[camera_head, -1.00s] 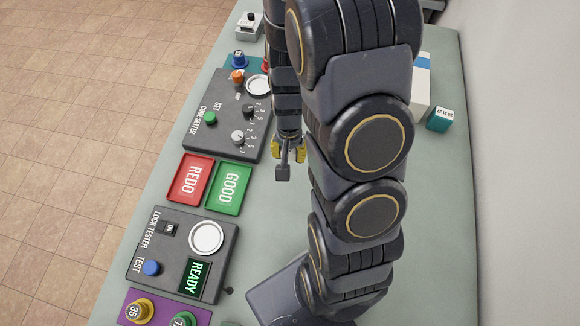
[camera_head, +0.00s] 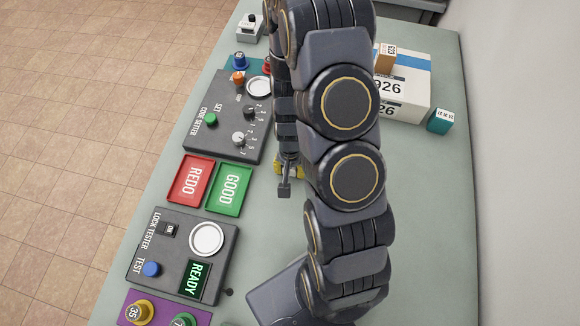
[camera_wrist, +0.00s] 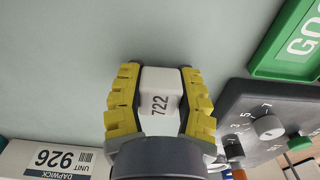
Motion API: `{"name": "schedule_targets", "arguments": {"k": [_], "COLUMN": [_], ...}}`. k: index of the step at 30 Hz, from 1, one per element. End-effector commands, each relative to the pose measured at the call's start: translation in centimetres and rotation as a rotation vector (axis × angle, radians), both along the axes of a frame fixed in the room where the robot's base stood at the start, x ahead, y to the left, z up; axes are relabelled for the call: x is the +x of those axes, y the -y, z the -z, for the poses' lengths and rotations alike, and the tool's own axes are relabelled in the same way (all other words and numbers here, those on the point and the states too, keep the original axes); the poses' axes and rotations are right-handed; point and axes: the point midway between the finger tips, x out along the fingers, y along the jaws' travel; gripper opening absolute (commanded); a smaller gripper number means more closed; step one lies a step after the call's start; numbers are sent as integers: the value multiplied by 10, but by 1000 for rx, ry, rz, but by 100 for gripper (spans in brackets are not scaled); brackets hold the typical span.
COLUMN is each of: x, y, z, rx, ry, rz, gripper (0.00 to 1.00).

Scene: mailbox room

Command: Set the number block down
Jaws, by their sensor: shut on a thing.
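My gripper (camera_head: 287,180) hangs over the bare green-grey table, right of the green GOOD tray (camera_head: 230,188); my arm partly covers it there. In the wrist view my gripper (camera_wrist: 161,85) has its yellow-padded fingers closed on the sides of a white number block (camera_wrist: 160,80) marked 722. The block's lower part is hidden by the gripper body. I cannot tell whether the block touches the table.
The code setter (camera_head: 228,125), red REDO tray (camera_head: 190,180) and lock tester (camera_head: 182,255) line the left. Table around the gripper is clear.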

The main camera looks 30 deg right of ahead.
Motion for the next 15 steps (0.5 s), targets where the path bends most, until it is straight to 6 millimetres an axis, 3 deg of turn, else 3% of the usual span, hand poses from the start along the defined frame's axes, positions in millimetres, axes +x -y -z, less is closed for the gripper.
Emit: {"name": "schedule_targets", "arguments": {"k": [1,2,3,15], "x": [0,0,0,0], "y": [0,0,0,0], "z": [2,2,2,-2], "rx": [1,1,0,-1], "ry": [-1,-1,0,2], "rz": [0,0,0,0], "gripper": [9,43,58,58]}}
